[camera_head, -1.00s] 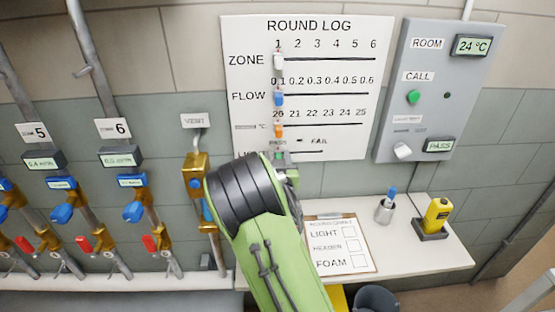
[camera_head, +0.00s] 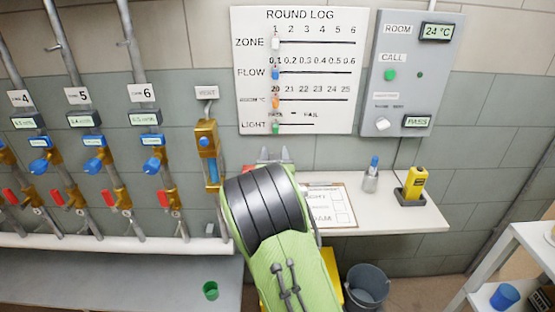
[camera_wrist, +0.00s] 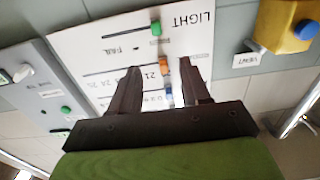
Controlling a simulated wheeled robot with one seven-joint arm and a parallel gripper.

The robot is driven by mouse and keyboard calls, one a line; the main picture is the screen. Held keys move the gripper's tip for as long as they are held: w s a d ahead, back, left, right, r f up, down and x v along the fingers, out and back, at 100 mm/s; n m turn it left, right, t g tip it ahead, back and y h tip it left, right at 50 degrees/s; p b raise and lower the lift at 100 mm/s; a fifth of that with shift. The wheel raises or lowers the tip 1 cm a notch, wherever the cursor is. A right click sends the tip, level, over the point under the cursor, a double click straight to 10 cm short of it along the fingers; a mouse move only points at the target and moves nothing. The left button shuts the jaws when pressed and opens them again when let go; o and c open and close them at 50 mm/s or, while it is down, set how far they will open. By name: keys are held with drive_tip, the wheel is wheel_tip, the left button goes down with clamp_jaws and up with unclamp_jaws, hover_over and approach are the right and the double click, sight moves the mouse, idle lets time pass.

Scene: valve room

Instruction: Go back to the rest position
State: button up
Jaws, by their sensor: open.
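My gripper (camera_wrist: 160,82) is open, and nothing shows between its fingers in the wrist view. In the head view its fingertips (camera_head: 275,156) show just above the dark wrist joint of my green arm, below the round log board (camera_head: 330,100). The board carries a white, a blue, an orange and a green slider, all towards its left side. The green LIGHT slider (camera_head: 276,128) also shows in the wrist view (camera_wrist: 156,28), apart from the fingers. My arm hides part of the shelf and of the clipboard.
A white shelf (camera_head: 400,217) holds a clipboard (camera_head: 345,212), a cup with a blue-topped item (camera_head: 371,180) and a yellow device (camera_head: 414,183). A grey panel (camera_head: 400,110) hangs at right; valve pipes (camera_head: 115,180) stand at left. A grey bin (camera_head: 367,288) and a white rack (camera_head: 520,260) are lower right.

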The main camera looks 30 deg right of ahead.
drive_tip(key=shift+w, duration=0.2)
drive_tip(key=shift+s, duration=0.1)
drive_tip(key=s+r+m+g+p, duration=0.2)
drive_tip(key=s+r+g+p, duration=0.1)
drive_tip(key=s+r, duration=0.25)
drive_tip(key=s+a+r+n+g+y+p, duration=0.1)
drive_tip(key=s+a, duration=0.4)
drive_tip(key=s, duration=0.5)
drive_tip(key=s+a+r+n+g+y+p, duration=0.2)
drive_tip(key=s+a+n+g+y+p, duration=0.1)
drive_tip(key=s, duration=0.8)
drive_tip(key=s+a+r+n+g+y+p, duration=0.1)
drive_tip(key=s+a+n+g+y+p, duration=0.2)
drive_tip(key=s+a, duration=0.4)
drive_tip(key=s+p, duration=0.1)
drive_tip(key=s, duration=0.3)
drive_tip(key=shift+a+r+g+y, duration=0.3)
drive_tip(key=shift+a+r+y, duration=0.05)
drive_tip(key=shift+r+y, duration=0.05)
